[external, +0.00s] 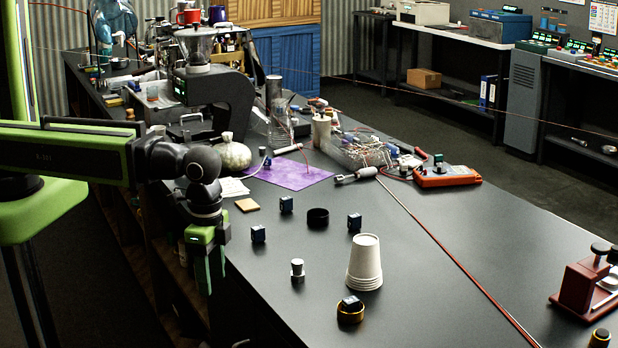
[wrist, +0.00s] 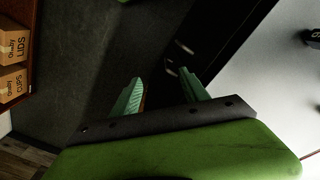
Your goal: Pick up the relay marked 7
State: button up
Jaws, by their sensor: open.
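Several small dark blue relay blocks are on the dark worktop in the external view. One relay (external: 258,234) is nearest my gripper, a second (external: 286,205) lies behind it, and a third (external: 354,222) is farther right. Another (external: 350,301) rests in a brass ring (external: 350,315) near the front. Their markings are too small to read, so I cannot tell which is 7. My gripper (external: 209,272) points down, open and empty, beside the worktop's left edge. In the wrist view its two fingers (wrist: 160,85) are apart with only dark floor between them.
Paper cups (external: 365,262), a black ring (external: 318,217) and a small metal-topped part (external: 297,269) stand among the relays. A purple mat (external: 291,173) lies behind. Boxes (wrist: 12,48) sit on a shelf at the wrist view's left.

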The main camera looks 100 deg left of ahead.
jog(key=w+a+r+m+p, duration=0.1)
jog(key=w+a+m, duration=0.1)
jog(key=w+m, duration=0.7)
jog(key=w+a+r+m+p, duration=0.2)
jog(key=w+a+r+p, duration=0.4)
jog(key=w+a, duration=0.6)
notch_tip(320, 180, up, 8)
jog(key=n+p, duration=0.3)
jog(key=p, duration=0.5)
send_over(355, 215)
notch_tip(355, 215, down, 13)
jog(key=b, duration=1.2)
jog(key=shift+w+r+b, duration=0.1)
jog(key=shift+r+b, duration=0.1)
jog(key=shift+b, duration=0.1)
notch_tip(355, 215, down, 5)
jog(key=b, duration=0.5)
jog(key=shift+f, duration=0.2)
jog(key=shift+r, duration=0.2)
jog(key=shift+c, duration=0.3)
grip_shut()
